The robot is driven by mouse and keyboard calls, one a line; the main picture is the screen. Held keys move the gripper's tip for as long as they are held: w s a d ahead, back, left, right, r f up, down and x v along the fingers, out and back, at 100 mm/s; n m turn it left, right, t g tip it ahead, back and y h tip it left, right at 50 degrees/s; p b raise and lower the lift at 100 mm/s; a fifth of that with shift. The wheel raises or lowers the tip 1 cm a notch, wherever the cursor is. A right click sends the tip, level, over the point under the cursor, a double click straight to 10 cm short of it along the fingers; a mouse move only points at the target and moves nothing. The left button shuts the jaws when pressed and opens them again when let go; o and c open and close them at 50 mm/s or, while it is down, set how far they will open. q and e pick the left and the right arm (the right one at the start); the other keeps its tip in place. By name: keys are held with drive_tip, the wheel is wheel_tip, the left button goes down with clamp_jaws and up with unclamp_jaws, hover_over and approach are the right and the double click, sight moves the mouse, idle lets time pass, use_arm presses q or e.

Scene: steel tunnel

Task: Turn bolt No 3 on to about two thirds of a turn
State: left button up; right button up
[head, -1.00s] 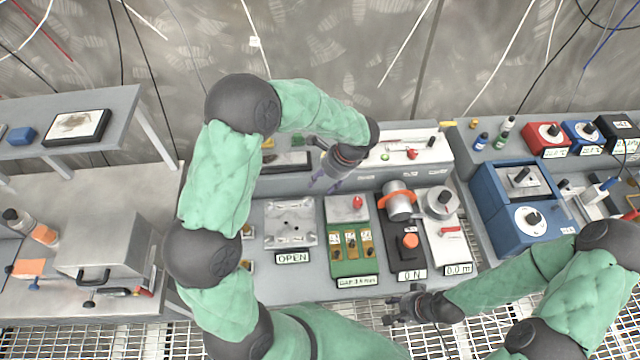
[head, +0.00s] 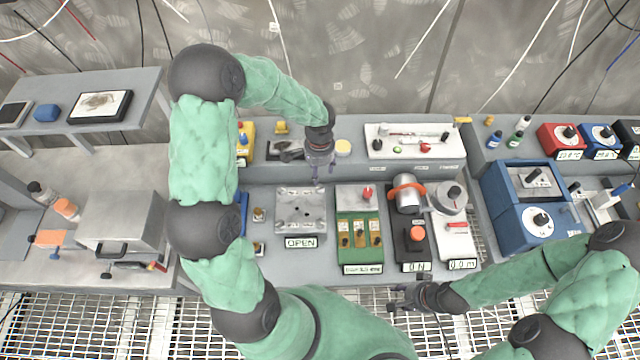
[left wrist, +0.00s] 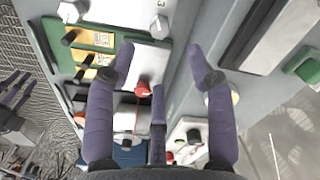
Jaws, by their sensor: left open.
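A light grey square plate (head: 302,222) with bolts near its corners lies on the bench behind an OPEN label (head: 301,243). My left gripper (head: 318,176) is above the plate's back right corner, fingers pointing down, open and empty. In the left wrist view, the open fingers (left wrist: 160,55) spread on either side of a pale hex bolt head (left wrist: 160,26) on the plate, which lies ahead of them, apart. Another bolt (left wrist: 70,12) is further left. My right gripper (head: 406,297) hangs empty at the bench's front edge, fingers apart.
Right of the plate stand a green block (head: 360,255) with a red knob (head: 367,193), a black unit with an orange button (head: 417,233) and a white gauge unit (head: 457,240). A raised ledge with a white panel (head: 414,150) runs behind.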

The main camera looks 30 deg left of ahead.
sight(319, 187)
use_arm(q)
wheel_tip(319, 187, down, 10)
drive_tip(key=shift+r+b, duration=0.2)
drive_tip(key=shift+b, duration=0.35)
clamp_jaws()
